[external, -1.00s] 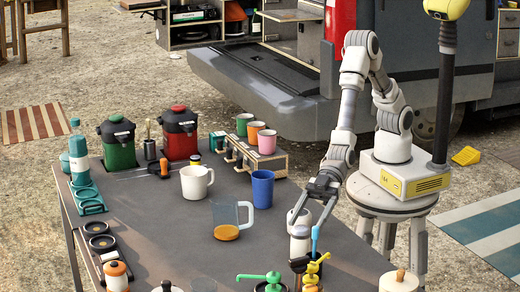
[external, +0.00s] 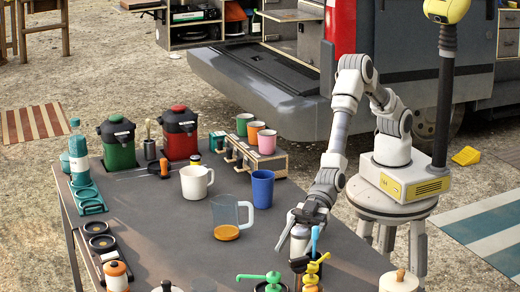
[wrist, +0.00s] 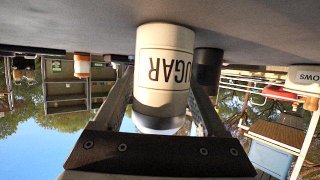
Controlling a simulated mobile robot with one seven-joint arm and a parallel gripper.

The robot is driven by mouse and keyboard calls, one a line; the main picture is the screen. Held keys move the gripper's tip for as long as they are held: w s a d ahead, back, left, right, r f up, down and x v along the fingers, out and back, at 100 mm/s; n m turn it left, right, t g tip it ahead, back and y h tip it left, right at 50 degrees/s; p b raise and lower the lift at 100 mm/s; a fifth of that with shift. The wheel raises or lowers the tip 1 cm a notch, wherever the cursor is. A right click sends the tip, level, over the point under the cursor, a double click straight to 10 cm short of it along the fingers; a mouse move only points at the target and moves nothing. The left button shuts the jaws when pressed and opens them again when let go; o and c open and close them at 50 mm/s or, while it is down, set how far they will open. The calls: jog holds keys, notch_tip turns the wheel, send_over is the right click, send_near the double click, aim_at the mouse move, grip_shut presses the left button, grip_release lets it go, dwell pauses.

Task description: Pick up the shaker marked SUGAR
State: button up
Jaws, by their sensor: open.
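The white shaker (wrist: 165,66) fills the middle of the wrist view, which is upside down; the letters "UGAR" show on its side. In the external view the shaker (external: 299,243) stands upright near the table's right edge, its top partly hidden by my gripper. My gripper (external: 297,226) is open and low at the shaker. In the wrist view one finger of my gripper (wrist: 162,88) is on each side of the shaker. I cannot tell whether either finger touches it.
A dark container (wrist: 207,68) stands close to the shaker. Green (external: 263,280) and yellow (external: 314,268) pump tops and a blue-handled item (external: 315,240) crowd the front. A clear jug (external: 230,218) and a blue cup (external: 262,188) stand farther left.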

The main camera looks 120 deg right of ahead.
grip_shut()
dwell(0.3)
